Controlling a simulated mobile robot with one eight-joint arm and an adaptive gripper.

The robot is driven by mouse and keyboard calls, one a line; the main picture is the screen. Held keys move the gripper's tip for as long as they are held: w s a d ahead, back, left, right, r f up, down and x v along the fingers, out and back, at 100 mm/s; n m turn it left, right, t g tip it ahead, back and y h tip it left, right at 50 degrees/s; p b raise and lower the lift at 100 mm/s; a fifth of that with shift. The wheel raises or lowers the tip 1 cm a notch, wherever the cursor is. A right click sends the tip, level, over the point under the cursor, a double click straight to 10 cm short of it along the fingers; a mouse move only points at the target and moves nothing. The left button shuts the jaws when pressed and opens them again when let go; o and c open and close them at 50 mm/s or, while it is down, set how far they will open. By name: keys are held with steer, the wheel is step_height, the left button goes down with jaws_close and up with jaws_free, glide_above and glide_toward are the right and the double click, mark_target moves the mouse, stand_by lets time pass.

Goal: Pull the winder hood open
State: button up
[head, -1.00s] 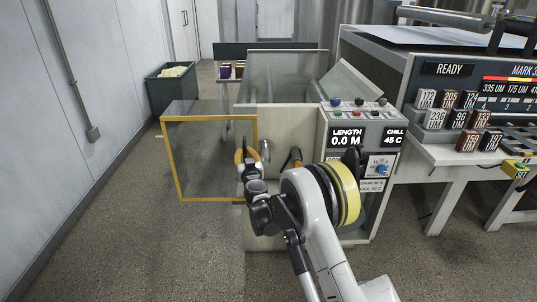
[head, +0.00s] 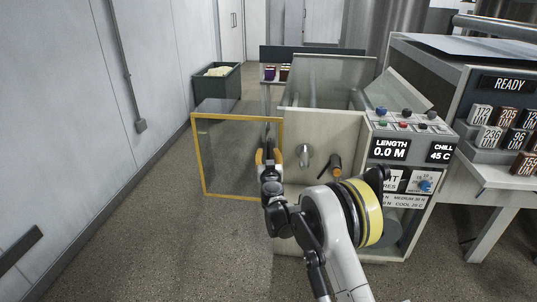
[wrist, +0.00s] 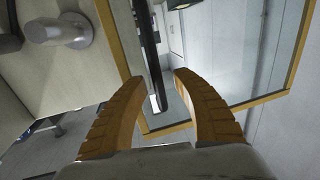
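The winder hood (head: 238,117) is a clear panel in a yellow frame. In the head view it stands out to the left of the winder's pale front (head: 345,125), leaving that front uncovered. My gripper (head: 269,152) is near the hood's right edge. In the wrist view the hood's yellow frame (wrist: 270,98) runs beyond my gripper (wrist: 160,76). A dark bar (wrist: 156,70), which looks like the hood's handle, lies between the two orange fingers. Gaps show on both sides of it, so the fingers are apart and not clamped. The fingertips are partly hidden in the head view.
A metal spindle (head: 304,155) and an orange-tipped one (head: 334,165) stick out of the winder front. The control panel (head: 408,150) is to the right. A grey wall (head: 80,130) runs along the left, with open floor (head: 165,230) before it. A dark bin (head: 216,90) stands behind.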

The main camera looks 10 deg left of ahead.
steer(key=s+d, duration=0.2)
steer(key=s, duration=0.9)
steer(key=shift+s+d, duration=0.2)
steer(key=shift+s, duration=0.15)
steer(key=s+d+r+m+g+h, duration=0.25)
steer(key=d+r+h, duration=0.25)
steer(key=d+r, duration=0.9)
steer(key=s+d+r+m+g+h, duration=0.1)
steer(key=s+d+g, duration=0.1)
steer(key=s+d, duration=0.9)
steer(key=s+d+g, duration=0.3)
steer(key=s+d, duration=0.3)
steer(key=s, duration=0.6)
steer(key=s+a+f+n+g+y, duration=0.1)
steer(key=s+f, duration=0.5)
steer(key=s, duration=1)
steer(key=shift+s+f+g+y, duration=0.2)
steer(key=shift+s+g+y, duration=0.15)
steer(key=shift+g+y, duration=0.6)
